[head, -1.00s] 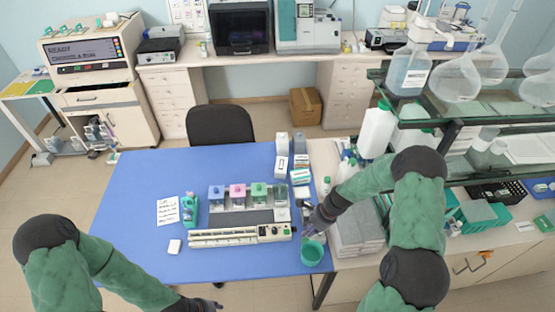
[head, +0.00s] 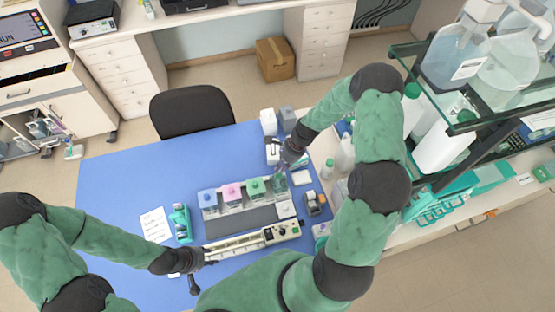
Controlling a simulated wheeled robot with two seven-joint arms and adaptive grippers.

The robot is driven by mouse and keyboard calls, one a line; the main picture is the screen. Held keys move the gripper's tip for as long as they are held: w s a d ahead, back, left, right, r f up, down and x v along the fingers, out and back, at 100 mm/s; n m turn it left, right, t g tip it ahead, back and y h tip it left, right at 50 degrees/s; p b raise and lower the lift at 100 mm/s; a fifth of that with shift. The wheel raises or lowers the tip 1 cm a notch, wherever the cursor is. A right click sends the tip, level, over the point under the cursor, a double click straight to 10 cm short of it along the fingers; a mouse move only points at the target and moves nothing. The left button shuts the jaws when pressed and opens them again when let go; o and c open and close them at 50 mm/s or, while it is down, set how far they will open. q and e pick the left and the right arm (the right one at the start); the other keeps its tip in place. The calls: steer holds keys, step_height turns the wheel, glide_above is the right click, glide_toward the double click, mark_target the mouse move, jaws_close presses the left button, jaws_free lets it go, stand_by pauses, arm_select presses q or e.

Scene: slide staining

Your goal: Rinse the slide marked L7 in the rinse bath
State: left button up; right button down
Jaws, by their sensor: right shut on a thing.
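Several staining jars stand in a row on the blue table, with a blue one (head: 209,203), a pink one (head: 232,195) and a green one (head: 256,190). A clear jar (head: 279,186) stands at the right end; I cannot read whether it is the rinse bath. My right gripper (head: 284,165) is shut on a small thin thing just above this end jar. That thing is probably the slide; its L7 mark is too small to read. My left gripper (head: 201,272) is low at the left end of the long cream instrument (head: 236,245), its dark fingers spread and empty.
A written sheet (head: 155,225) and a teal holder (head: 181,222) lie left of the jars. White boxes (head: 269,122) stand behind the right end. A glass shelf with large bottles (head: 453,55) rises at right. The table's left part (head: 110,190) is clear.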

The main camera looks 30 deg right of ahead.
step_height(320, 180, down, 3)
steer(key=shift+b, duration=1.15)
arm_select(q)
steer(key=shift+s+f+b, duration=0.1)
steer(key=shift+f+b, duration=1.85)
steer(key=shift+f, duration=1.2)
arm_select(e)
steer(key=shift+s+f, duration=0.1)
steer(key=shift+f, duration=2.6)
arm_select(q)
step_height(320, 180, up, 7)
steer(key=p, duration=0.7)
steer(key=shift+r, duration=0.2)
arm_select(e)
step_height(320, 180, up, 10)
glide_above(281, 177)
steer(key=shift+s+f, duration=0.1)
steer(key=shift+f, duration=0.1)
